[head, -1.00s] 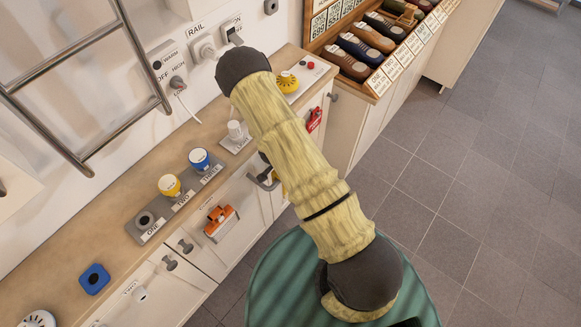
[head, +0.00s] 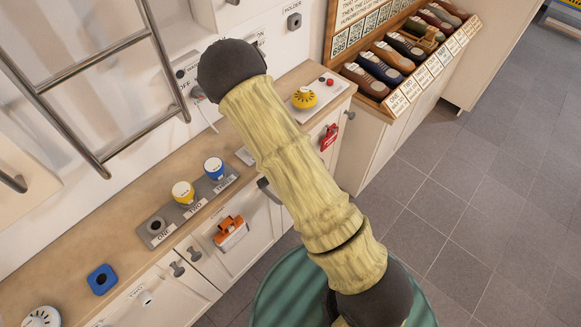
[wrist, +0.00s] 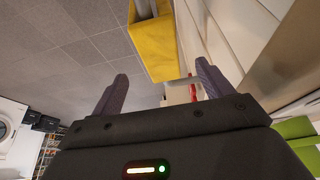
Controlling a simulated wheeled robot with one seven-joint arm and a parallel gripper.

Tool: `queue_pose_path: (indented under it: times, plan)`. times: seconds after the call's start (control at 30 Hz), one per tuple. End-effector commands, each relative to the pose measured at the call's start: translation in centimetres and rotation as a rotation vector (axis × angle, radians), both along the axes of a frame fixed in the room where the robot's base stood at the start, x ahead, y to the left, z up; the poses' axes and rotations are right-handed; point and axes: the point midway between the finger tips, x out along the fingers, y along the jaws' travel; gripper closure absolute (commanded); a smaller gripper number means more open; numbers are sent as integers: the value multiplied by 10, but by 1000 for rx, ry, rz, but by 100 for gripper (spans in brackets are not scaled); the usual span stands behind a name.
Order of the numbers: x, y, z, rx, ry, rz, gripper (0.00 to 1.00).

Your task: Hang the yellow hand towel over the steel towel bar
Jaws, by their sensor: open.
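A yellow piece (wrist: 152,52), which looks like the hand towel, shows at the top middle of the wrist view. Its upper end meets a grey bar-like part, cut off by the frame edge. My gripper (wrist: 160,86) is open, its two dark fingers apart with nothing between them. The yellow piece lies beyond the fingertips, and I see no contact. In the head view a steel rail with rungs (head: 113,45) is on the wall at left, with nothing draped on the visible part. The towel and my gripper are not visible in the head view.
Cabinet doors below carry an orange item (head: 230,232) and a red item (head: 329,137). A shoe rack (head: 392,95) stands at upper right. Tiled floor (head: 450,200) is clear at right.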

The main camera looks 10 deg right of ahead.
Motion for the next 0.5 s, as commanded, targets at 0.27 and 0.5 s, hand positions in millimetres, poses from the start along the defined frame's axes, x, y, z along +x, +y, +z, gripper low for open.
queue_pose_path:
  times: [0.27, 0.5]
  plan:
    - [-11, 16, 47, 0, -2, 4, 21]
    - [-15, 21, 64, 1, -1, -1, 21]
